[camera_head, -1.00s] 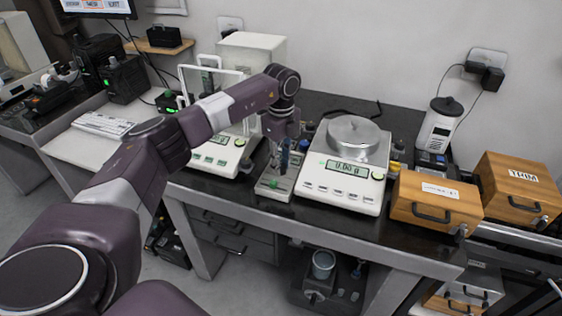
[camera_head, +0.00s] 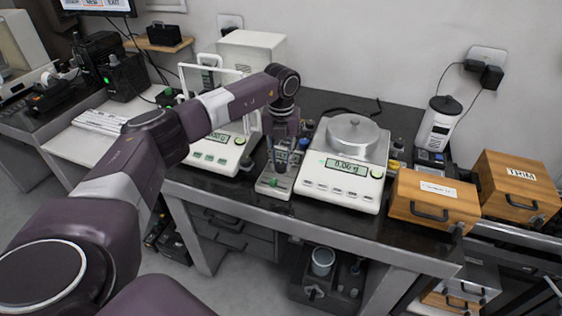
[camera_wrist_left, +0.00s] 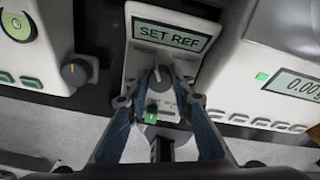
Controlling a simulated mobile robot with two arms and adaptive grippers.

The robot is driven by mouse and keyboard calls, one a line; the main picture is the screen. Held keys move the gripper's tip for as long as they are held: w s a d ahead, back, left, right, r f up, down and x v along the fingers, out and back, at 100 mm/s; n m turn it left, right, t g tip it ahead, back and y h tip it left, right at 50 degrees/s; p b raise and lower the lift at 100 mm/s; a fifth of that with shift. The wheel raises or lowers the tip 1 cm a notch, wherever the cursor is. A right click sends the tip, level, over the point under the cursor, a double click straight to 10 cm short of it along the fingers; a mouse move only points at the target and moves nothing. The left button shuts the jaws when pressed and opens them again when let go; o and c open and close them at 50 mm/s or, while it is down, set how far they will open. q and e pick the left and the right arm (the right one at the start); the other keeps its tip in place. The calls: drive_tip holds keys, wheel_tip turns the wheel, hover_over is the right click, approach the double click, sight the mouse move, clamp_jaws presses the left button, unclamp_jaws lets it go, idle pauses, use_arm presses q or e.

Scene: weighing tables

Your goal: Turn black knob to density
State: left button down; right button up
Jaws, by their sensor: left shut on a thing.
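The black knob (camera_wrist_left: 158,84) sits on a small light-grey device (camera_wrist_left: 128,68), below its display (camera_wrist_left: 168,36), which reads SET REF. The knob's pale pointer line faces up toward the display; the labels around it are too blurred to read. My left gripper (camera_wrist_left: 160,92) is shut on the knob, one finger on each side. In the head view the device (camera_head: 268,186) stands between two balances, with my left gripper (camera_head: 284,158) reaching down over it; the knob is hidden there. My right gripper is not in view.
A green button (camera_wrist_left: 151,114) is just below the knob. The right balance (camera_head: 345,185) and left balance (camera_head: 215,152) stand close on both sides. A wooden box (camera_head: 432,203) is farther right.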

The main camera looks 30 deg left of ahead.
use_arm(q)
drive_tip(key=m, duration=1)
drive_tip(key=shift+b, duration=0.3)
drive_tip(key=m, duration=0.3)
drive_tip(key=shift+m, duration=0.4)
drive_tip(key=m+b, duration=0.1)
drive_tip(key=m, duration=0.8)
drive_tip(key=shift+m, duration=0.3)
drive_tip(key=shift+m+b, duration=0.35)
drive_tip(key=shift+m, duration=1.15)
drive_tip(key=c, duration=1.7)
unclamp_jaws()
